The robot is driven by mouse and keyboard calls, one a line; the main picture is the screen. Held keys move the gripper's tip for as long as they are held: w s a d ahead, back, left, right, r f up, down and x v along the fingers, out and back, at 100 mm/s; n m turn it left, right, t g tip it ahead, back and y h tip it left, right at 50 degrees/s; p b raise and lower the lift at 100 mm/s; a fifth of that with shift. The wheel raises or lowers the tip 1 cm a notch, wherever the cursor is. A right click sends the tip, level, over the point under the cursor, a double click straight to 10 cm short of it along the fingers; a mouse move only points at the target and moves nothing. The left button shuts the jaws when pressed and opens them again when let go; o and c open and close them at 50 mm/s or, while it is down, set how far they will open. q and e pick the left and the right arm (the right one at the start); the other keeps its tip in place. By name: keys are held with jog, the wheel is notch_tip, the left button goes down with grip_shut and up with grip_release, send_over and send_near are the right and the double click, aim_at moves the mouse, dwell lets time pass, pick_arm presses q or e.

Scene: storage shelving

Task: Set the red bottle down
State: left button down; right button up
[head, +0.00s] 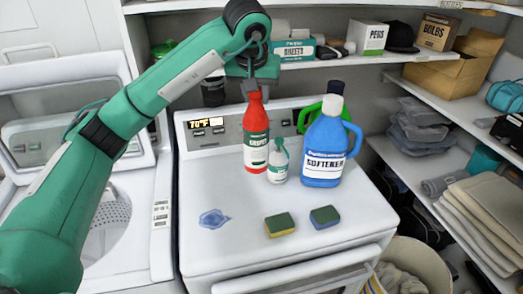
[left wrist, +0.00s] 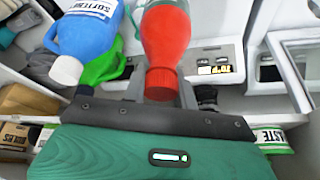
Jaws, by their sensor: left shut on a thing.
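The red bottle (head: 256,135) stands upright at the back of the white dryer top (head: 190,235), left of the blue softener jug. Its base looks at or very near the surface; I cannot tell whether it touches. My left gripper (head: 252,90) reaches down from above and is shut on the bottle's neck. In the left wrist view the red bottle (left wrist: 170,40) is seen with its cap (left wrist: 161,82) between the two fingers (left wrist: 160,92). A small white spray bottle (head: 278,162) stands in front of the red bottle's right side and hides part of it. My right gripper is not in view.
The blue softener jug (head: 325,150) stands close on the right, with a green jug (head: 308,117) behind it. An open washer (head: 110,215) is left. Shelves (head: 440,150) flank the right.

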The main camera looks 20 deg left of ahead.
aim_at(257, 146)
pick_arm(q)
jog(key=f, duration=0.1)
jog(key=f+p, duration=0.1)
jog(key=f, duration=0.1)
jog(key=shift+w+a+f, duration=0.1)
jog(key=shift+w+f, duration=0.1)
jog(key=shift+f, duration=0.1)
notch_tip(257, 146, down, 7)
jog(key=shift+p, duration=1.1)
jog(key=shift+f, duration=0.9)
jog(key=shift+f+p, duration=0.65)
jog(key=shift+f, duration=0.95)
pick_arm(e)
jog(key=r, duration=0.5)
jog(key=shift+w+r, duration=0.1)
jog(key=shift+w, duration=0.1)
